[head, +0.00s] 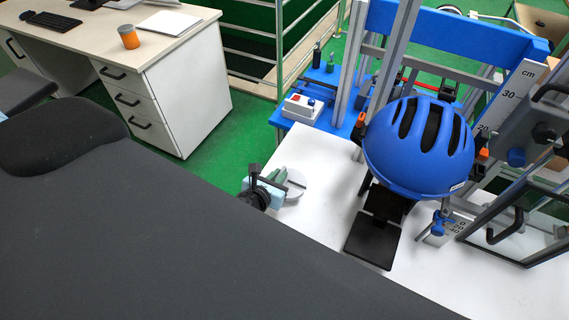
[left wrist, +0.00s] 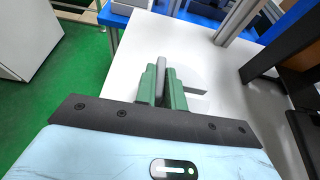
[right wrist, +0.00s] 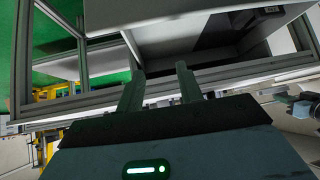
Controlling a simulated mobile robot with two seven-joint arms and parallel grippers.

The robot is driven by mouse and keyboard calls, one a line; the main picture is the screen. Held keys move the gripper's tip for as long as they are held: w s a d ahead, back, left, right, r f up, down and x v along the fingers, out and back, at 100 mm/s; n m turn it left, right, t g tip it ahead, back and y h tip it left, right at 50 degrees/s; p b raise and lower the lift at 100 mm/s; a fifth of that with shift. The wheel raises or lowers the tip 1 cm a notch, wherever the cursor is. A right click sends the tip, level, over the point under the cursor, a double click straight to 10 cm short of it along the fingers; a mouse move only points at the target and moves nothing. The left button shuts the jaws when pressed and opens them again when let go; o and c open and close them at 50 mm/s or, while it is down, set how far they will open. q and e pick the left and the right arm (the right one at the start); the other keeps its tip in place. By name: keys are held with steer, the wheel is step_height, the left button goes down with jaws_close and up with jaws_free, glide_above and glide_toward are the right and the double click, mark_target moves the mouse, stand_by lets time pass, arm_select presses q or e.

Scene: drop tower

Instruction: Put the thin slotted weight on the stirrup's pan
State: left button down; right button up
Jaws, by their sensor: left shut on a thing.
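My left gripper (head: 268,186) is low over the white table. Its green fingers are closed on a narrow grey piece (left wrist: 161,70), seen between them in the left wrist view. A thin pale round disc (head: 294,190) with a dark line across it lies at the fingertips; I take it and the grey piece to be the thin slotted weight. The fingers hide part of it, and I cannot tell whether it touches the table. My right gripper (right wrist: 160,82) is open and empty, its fingers apart. I cannot make out the stirrup or its pan for certain.
A blue helmet (head: 418,148) hangs in the tower frame, above a black plate (head: 373,240) on the white table (head: 300,150). A control box (head: 302,108) stands behind. The table between gripper and black plate is clear.

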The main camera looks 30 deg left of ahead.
arm_select(q)
steer(key=s, duration=0.4)
steer(key=s+r, duration=0.1)
steer(key=s, duration=0.1)
steer(key=shift+d, duration=0.4)
steer(key=shift+s+d+r, duration=0.1)
steer(key=shift+s+d, duration=0.05)
steer(key=shift+s, duration=0.8)
